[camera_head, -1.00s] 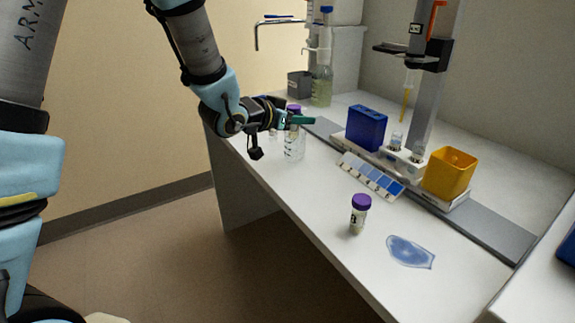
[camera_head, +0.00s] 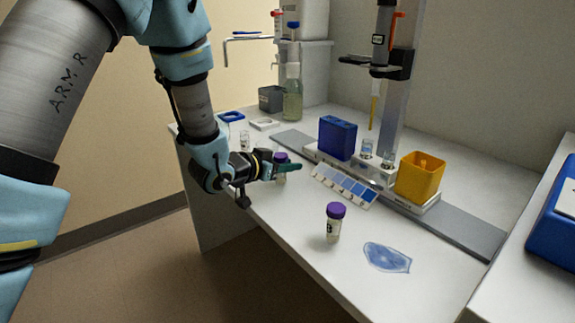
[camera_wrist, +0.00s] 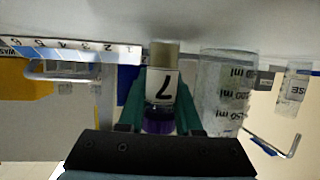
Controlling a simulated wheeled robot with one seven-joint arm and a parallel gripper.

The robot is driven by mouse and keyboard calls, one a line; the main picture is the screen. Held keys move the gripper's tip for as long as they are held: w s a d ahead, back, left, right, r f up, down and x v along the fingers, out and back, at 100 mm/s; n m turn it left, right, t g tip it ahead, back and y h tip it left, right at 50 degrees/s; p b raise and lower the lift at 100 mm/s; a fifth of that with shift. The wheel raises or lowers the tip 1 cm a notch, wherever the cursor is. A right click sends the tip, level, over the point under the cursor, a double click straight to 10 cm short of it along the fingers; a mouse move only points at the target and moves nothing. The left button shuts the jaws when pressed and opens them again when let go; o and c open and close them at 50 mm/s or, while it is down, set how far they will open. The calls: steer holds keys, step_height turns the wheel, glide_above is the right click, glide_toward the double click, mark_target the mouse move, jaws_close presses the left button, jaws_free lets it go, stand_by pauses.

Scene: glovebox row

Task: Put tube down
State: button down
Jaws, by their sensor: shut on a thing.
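My gripper (camera_head: 288,168) is shut on a purple-capped tube (camera_head: 281,176) over the left part of the white bench. In the wrist view the tube (camera_wrist: 163,85) stands between the green fingers (camera_wrist: 160,108), its purple cap toward the gripper and a dark mark on its white label. Its far end is close to the bench surface; I cannot tell whether it touches. A second purple-capped tube (camera_head: 333,224) stands upright near the bench's front edge, apart from my gripper.
A graduated beaker (camera_wrist: 224,92) is close beside the held tube in the wrist view. A colour strip (camera_head: 344,186), blue box (camera_head: 337,138) and yellow bin (camera_head: 420,178) lie behind and to the right. A blue translucent patch (camera_head: 387,258) lies at the front right. Bench around the second tube is clear.

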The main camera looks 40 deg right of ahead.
steer(key=shift+f, duration=0.1)
steer(key=shift+f, duration=0.15)
steer(key=c, duration=0.9)
jaws_free()
steer(key=shift+o, duration=0.2)
steer(key=shift+r, duration=0.25)
steer(key=shift+a+r, duration=0.1)
steer(key=shift+a, duration=0.15)
steer(key=v, duration=1.1)
steer(key=shift+s+a, duration=0.1)
steer(key=shift+a, duration=0.15)
